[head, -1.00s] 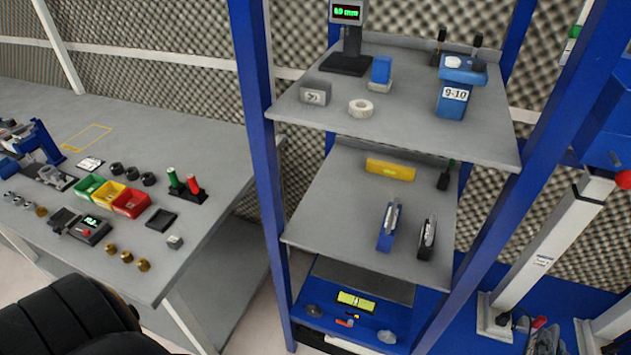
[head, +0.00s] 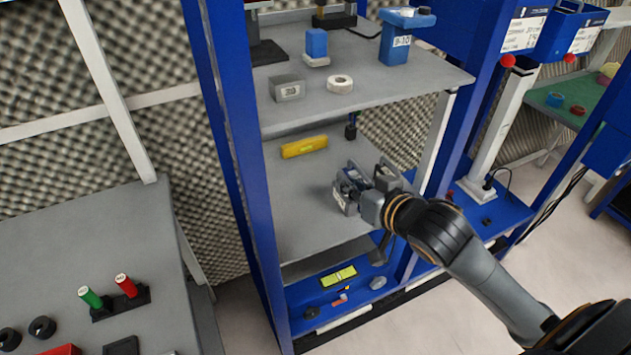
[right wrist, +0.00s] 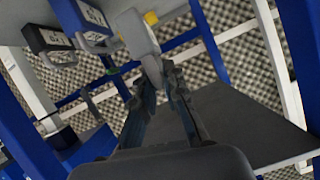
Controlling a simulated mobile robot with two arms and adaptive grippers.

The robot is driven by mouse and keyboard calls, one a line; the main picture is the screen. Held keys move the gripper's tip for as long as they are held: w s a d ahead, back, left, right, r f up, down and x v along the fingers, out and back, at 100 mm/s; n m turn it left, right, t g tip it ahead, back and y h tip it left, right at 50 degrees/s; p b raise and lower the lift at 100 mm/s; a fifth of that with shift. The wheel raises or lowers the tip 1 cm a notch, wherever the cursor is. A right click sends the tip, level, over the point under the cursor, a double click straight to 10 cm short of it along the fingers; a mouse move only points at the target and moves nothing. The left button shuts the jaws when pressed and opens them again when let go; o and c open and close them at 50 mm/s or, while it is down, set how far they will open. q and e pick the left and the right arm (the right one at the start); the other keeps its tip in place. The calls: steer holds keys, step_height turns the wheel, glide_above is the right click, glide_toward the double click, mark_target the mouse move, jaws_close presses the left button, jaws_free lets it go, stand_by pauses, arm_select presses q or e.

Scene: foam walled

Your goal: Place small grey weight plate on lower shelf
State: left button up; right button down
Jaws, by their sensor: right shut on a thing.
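My right gripper (head: 368,206) reaches into the rack at the front of the middle shelf (head: 300,215), close beside a blue thing with a pale label and a dark one. In the right wrist view its fingers (right wrist: 160,78) come together on a small pale grey piece (right wrist: 141,40), which I take for the small grey weight plate. Its outline is partly hidden and its lower end is at the fingertips. The lower blue deck (head: 300,293) of the rack is below. My left gripper is out of view.
A yellow block (head: 304,147) lies at the back of the middle shelf. The black thing (right wrist: 48,40) and blue thing (right wrist: 88,20) are close to the fingers. A green-yellow level (head: 338,276) and grey discs lie low down. Blue posts (head: 235,170) bound the rack.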

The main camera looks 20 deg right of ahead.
steer(key=shift+w+d+r, duration=0.15)
steer(key=shift+d+r, duration=0.05)
steer(key=shift+r, duration=0.35)
steer(key=shift+w, duration=0.15)
steer(key=w+a+f, duration=0.3)
steer(key=f, duration=0.1)
steer(key=w+a+f+p, duration=0.1)
steer(key=w+a+f, duration=0.2)
steer(key=f, duration=0.1)
steer(key=w+a+f+p, duration=0.1)
steer(key=w+a+f, duration=0.1)
steer(key=a+f, duration=0.2)
steer(key=shift+w+a+f, duration=0.1)
steer(key=shift+w, duration=0.3)
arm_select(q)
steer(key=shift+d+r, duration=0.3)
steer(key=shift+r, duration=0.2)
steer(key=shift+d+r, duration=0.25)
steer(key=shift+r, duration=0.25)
arm_select(e)
steer(key=shift+f, duration=0.25)
